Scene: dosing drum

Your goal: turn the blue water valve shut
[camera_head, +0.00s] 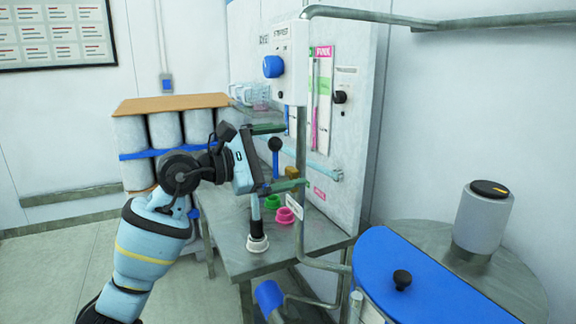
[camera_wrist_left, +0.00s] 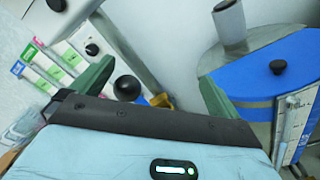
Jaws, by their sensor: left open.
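A valve lever with a dark blue ball end (camera_head: 275,144) stands upright near the dosing panel, close to a brass-coloured fitting (camera_head: 292,172) by the grey pipe. My left gripper (camera_head: 278,158) is open, with one green finger above and one below, and the lever shows between them. In the left wrist view the ball (camera_wrist_left: 127,88) looks dark and lies between the spread fingers, apart from both. I cannot tell how far beyond the fingertips it is. A larger blue knob (camera_head: 273,66) sits on the white box higher up. My right gripper is not in view.
A metal bench (camera_head: 235,235) holds a green cup (camera_head: 272,202), a pink cup (camera_head: 284,215) and a white-based bottle (camera_head: 257,242). A vertical grey pipe (camera_head: 301,150) runs close to the fingers. A blue-lidded drum (camera_head: 420,270) stands at the right.

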